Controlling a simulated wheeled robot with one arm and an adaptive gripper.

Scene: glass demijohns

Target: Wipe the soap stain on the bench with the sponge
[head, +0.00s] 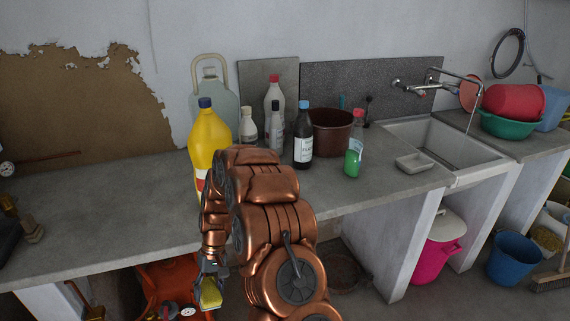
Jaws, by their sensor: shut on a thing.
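My gripper (210,279) is in the head view, low in front of the bench's front edge. It is shut on a yellow-green sponge (211,294), which hangs below the benchtop level, apart from the bench. The grey concrete bench (110,215) runs across the view. I cannot make out a soap stain on its visible top. My copper-coloured arm hides part of the bench top and front edge in the middle.
A yellow bottle (208,140) stands just behind my arm. Several bottles, a brown basin (333,130) and a green soap bottle (354,152) stand along the back. A small dish (413,162) sits by the sink (445,145). The bench's left part is mostly clear.

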